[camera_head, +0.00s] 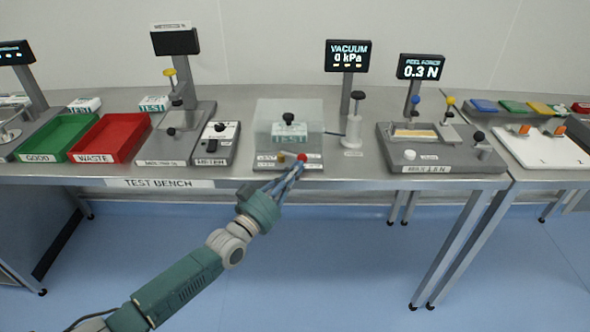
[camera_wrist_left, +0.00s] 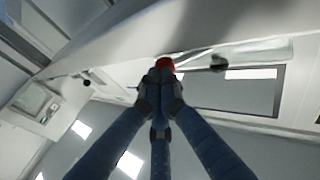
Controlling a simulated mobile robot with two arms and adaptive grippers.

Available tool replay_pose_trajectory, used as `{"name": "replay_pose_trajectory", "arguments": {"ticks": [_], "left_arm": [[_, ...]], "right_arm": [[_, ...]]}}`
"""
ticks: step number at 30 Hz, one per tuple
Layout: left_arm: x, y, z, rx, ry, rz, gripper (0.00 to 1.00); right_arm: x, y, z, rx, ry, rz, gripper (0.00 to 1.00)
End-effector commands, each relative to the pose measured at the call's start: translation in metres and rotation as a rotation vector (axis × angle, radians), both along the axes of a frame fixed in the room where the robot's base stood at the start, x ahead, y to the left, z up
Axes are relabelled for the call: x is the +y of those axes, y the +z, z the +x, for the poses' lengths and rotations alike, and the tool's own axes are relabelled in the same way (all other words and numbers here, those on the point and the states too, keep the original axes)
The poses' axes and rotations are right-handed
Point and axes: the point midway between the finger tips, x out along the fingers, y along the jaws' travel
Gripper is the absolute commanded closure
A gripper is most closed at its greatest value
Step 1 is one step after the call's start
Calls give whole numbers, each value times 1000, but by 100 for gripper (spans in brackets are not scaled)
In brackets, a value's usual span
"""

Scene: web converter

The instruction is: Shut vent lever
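A clear vacuum chamber (camera_head: 262,125) stands at the bench's front edge, with a black knob (camera_head: 288,119) on top and a white labelled pack (camera_head: 289,137) inside. A red knob (camera_head: 302,158), which looks like the vent lever's end, sits at the chamber's front, right of a brass-coloured knob (camera_head: 281,157). My left gripper (camera_head: 296,166) reaches up to the red knob. In the left wrist view, its fingers (camera_wrist_left: 161,78) are closed together with the red knob (camera_wrist_left: 166,63) just beyond their tips. I cannot tell whether they grip or only touch it. The lever's arm is mostly hidden. My right gripper is out of view.
The VACUUM display (camera_head: 348,56) reads 0 kPa. A hand pump (camera_head: 354,125) stands right of the chamber. A switch box (camera_head: 215,143) and a red WASTE tray (camera_head: 142,150) lie left. A peel tester (camera_head: 440,165) stands right. Space before the bench is free.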

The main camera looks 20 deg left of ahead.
Motion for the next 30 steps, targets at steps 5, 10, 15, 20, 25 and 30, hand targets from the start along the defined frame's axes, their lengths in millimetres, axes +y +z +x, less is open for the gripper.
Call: {"name": "replay_pose_trajectory", "arguments": {"ticks": [5, 10, 15, 20, 25, 30], "left_arm": [[-6, 6, 4, 1, 70, -11, 100], [-9, 5, 10, 2, 158, -11, 100], [-13, 1, 16, 4, 223, -7, 100], [-18, -3, 30, 3, 225, -1, 100], [-18, -1, 31, 4, 224, -1, 100], [-18, -1, 31, 4, 223, -2, 100]], "right_arm": [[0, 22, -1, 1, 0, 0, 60], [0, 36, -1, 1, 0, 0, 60], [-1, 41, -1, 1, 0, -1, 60], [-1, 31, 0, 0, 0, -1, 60], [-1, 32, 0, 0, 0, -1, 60], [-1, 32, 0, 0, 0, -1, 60]]}}
